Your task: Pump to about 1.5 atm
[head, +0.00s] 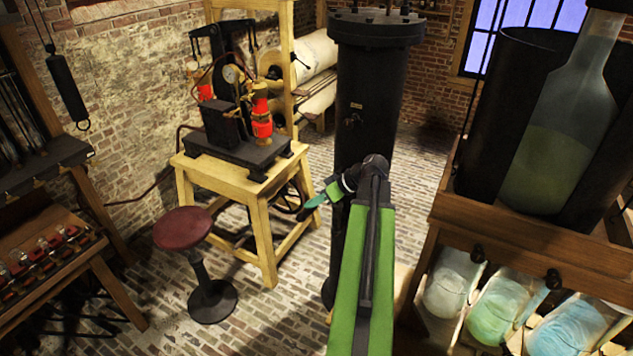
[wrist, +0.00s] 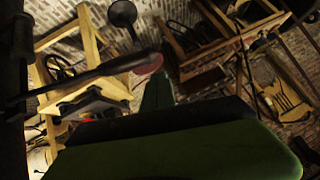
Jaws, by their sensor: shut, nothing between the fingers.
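A black apparatus (head: 238,148) with round gauges and red-orange cylinders (head: 261,115) stands on a pale wooden table (head: 225,178). One gauge (head: 231,74) faces me, but its reading is too small to tell. A tall black cylinder (head: 366,110) stands upright to the right of the table. I cannot tell which part is the pump. The wrist view is dark and tilted.
A red-topped stool (head: 183,228) stands in front of the table. A bench with bulbs (head: 45,245) is at the left.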

